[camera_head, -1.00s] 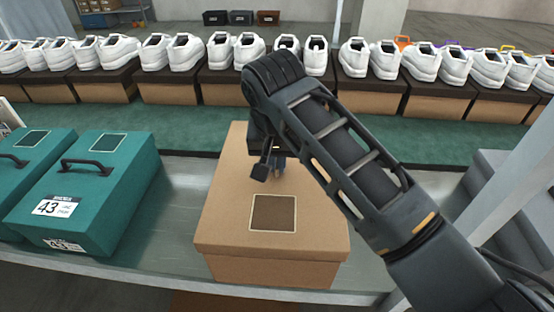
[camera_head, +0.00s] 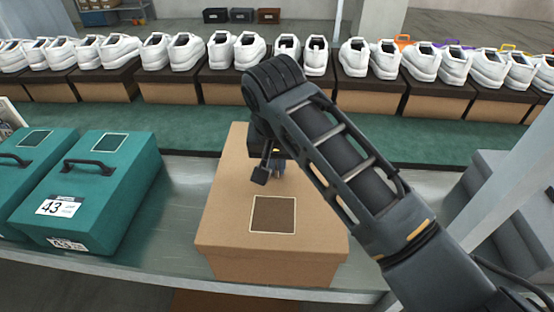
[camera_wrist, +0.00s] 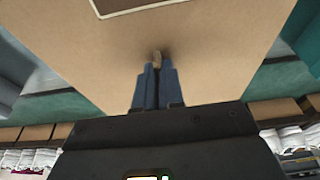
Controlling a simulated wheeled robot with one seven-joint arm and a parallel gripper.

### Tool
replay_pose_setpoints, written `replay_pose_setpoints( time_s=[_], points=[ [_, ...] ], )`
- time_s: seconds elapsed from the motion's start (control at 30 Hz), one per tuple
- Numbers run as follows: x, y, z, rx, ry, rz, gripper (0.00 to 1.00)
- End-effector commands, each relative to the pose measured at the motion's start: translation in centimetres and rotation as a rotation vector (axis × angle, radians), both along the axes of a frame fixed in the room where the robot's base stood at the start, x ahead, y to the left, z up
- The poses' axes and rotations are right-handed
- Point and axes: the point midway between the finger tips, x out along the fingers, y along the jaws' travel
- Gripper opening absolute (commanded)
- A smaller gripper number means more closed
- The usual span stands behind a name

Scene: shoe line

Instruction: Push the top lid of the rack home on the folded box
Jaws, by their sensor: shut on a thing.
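A tan cardboard box with its lid (camera_head: 225,215) stands on the metal table in front of me. The lid has a brown square with a pale border on top and covers the box, with its front edge overhanging the box body (camera_head: 275,270). My gripper (camera_head: 277,168) points down at the far part of the lid. In the wrist view its blue fingers (camera_wrist: 157,62) are close together at the lid's surface, with a small tan piece between their tips. My wrist partly hides the far end of the lid.
Two teal boxes with black handles stand at the left, the nearer one (camera_head: 95,190) marked 43. Behind, a green belt (camera_head: 420,137) runs past a row of white shoes on boxes. Bare metal table (camera_head: 180,200) shows between the teal and tan boxes. A grey post stands at right.

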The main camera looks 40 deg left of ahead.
Motion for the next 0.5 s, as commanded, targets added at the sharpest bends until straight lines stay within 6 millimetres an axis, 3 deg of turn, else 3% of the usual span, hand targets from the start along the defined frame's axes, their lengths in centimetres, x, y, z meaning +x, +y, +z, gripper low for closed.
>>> replay_pose_setpoints(
  time_s=[0.5],
  points=[
    [0.00, 0.00, -0.48, 0.000, 0.000, 0.000, 0.00]
  ],
)
